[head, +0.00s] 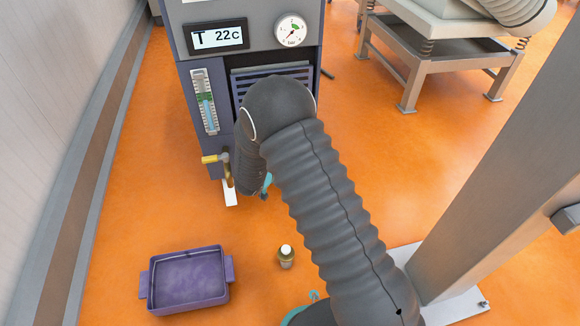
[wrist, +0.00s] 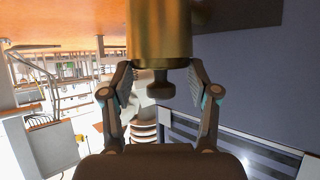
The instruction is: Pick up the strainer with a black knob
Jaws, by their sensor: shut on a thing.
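The strainer shows in the wrist view as a brass cylinder (wrist: 160,32) with a black knob (wrist: 160,88) at its near end. My gripper (wrist: 161,68) has one finger on each side, its fingertips at the edges of the brass body by the knob, and it is shut on the strainer. In the head view my arm hides most of the gripper; only a small teal bit shows low by the machine. A brass fitting (head: 229,172) with a yellow handle (head: 211,159) shows there just left of my arm; whether it belongs to the strainer I cannot tell.
The machine (head: 188,110) with a display and gauge stands just beyond my arm. A purple tray (head: 187,306) and a small white-capped bottle (head: 286,257) are on the orange floor. A wall runs along the left. A grey metal stand (head: 432,62) is at upper right.

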